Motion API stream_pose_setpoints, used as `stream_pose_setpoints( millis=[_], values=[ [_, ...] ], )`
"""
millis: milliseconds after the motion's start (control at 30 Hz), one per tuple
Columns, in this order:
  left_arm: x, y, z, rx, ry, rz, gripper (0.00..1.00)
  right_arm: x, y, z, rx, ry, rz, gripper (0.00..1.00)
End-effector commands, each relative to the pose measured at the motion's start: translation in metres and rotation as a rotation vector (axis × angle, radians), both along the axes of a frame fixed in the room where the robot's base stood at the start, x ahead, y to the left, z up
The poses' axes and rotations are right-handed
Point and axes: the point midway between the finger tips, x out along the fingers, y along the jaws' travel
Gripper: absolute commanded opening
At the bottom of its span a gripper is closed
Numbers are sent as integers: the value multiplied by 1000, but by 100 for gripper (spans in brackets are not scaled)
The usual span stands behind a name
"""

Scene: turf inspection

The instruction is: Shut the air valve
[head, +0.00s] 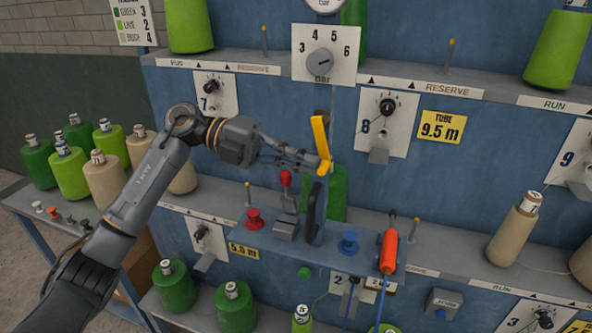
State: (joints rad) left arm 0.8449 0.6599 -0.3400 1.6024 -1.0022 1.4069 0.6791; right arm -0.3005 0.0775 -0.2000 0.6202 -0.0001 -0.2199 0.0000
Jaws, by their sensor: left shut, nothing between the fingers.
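A yellow lever (319,138), which looks like the air valve's handle, stands nearly upright, slightly tilted, in front of the blue panel at the middle. Its lower end bends near my gripper; the valve body behind it is mostly hidden. My left gripper (314,161) comes in from the left with its fingers shut and empty. Its fingertips are at the lever's lower left side; I cannot tell whether they touch it. My right gripper is out of view.
A dial plate (325,45) is above. Yarn cones (105,180) stand at left.

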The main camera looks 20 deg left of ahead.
Motion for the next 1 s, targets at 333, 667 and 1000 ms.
stream_pose_setpoints(
  millis=[333,667,1000],
  values=[
    [-2,-22,-10,-335,14,-4,0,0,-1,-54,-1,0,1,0],
    [-2,-41,2,-506,14,-1,0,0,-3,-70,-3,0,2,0],
    [-3,-59,9,-554,24,-5,0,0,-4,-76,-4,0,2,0]
  ],
)
